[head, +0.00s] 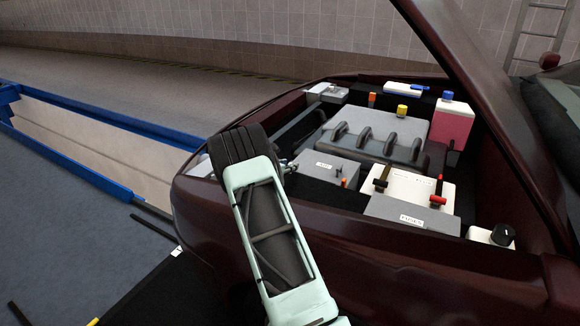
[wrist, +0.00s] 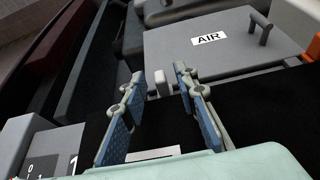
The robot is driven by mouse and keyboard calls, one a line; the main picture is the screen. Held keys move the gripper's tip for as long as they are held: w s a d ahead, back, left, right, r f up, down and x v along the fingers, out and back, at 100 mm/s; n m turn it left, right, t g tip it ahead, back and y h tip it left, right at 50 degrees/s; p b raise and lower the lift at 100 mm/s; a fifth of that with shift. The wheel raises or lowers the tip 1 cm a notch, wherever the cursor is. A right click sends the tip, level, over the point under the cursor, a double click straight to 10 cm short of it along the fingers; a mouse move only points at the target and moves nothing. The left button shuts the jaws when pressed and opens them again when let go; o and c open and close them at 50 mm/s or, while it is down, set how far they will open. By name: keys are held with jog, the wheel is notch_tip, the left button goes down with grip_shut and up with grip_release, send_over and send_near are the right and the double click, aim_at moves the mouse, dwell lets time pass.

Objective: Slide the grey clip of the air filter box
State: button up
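The air filter box is a grey box with a white AIR label and a small handle on its lid; it shows in the wrist view (wrist: 180,52) and in the head view (head: 335,172). A small light-grey upright block, which looks like the clip (wrist: 162,83), stands at the near side of the box in the wrist view. My gripper (wrist: 159,90) is open, its blue-padded fingers apart, one on each side of the clip in the picture. I cannot tell whether they touch it. In the head view my gripper (head: 287,166) is small beside the box's left side, and the clip cannot be made out.
The dark red car body (head: 370,250) rims the engine bay. A grey engine cover (head: 375,130) lies behind the box. A white battery (head: 420,187) with red and black terminals and a grey fuse box (head: 405,212) stand to its right. The raised hood edge is at the right.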

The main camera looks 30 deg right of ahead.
jog(key=shift+x, duration=1.05)
jog(key=shift+c, duration=0.7)
grip_shut()
